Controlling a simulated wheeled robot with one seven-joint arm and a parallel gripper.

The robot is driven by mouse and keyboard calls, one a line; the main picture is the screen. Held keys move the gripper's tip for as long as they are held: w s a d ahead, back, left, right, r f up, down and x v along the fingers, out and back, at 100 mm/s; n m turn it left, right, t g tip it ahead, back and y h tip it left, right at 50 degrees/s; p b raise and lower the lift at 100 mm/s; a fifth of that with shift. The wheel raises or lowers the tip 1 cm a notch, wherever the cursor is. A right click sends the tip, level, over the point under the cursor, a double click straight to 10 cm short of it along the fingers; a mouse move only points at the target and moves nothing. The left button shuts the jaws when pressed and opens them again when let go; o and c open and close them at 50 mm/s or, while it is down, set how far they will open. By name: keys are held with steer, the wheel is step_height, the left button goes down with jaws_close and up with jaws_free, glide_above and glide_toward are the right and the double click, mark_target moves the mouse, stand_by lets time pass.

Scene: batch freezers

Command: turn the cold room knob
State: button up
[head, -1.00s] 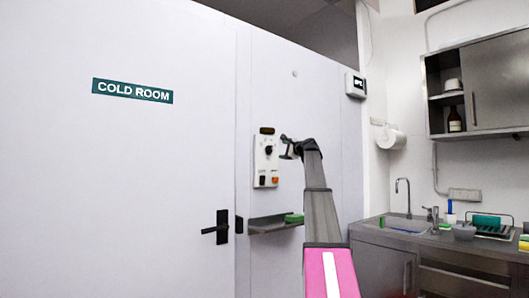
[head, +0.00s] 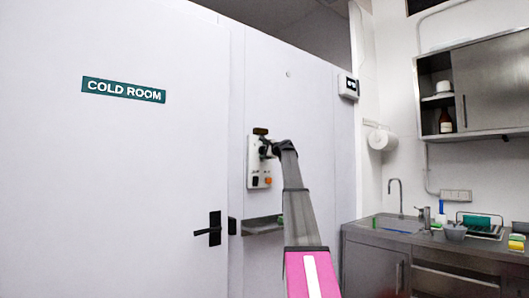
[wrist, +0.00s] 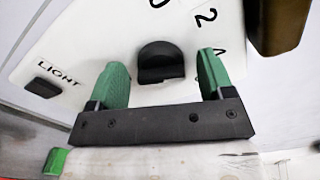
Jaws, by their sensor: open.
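The cold room knob (wrist: 160,62) is a dark round knob with a raised grip. It sits on a white control panel (wrist: 115,35), which also shows on the wall beside the door in the head view (head: 254,175). My gripper (wrist: 162,75) is open, its two green fingers apart, one on each side of the knob in the wrist view. I cannot tell whether either finger touches it. In the head view my gripper (head: 267,149) is at the panel's upper part and hides the knob.
A dark box (wrist: 275,25) juts out at the panel's top, close to my gripper. A LIGHT button (wrist: 42,87) is on the panel. A metal shelf (head: 258,226) is below. The COLD ROOM door (head: 130,190) with a black handle (head: 213,229) is left; a sink (head: 393,222) is right.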

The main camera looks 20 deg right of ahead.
steer(key=shift+w, duration=0.1)
steer(key=shift+a, duration=0.1)
steer(key=c, duration=0.9)
steer(key=shift+m, duration=3.9)
steer(key=o, duration=0.9)
steer(key=shift+r, duration=0.1)
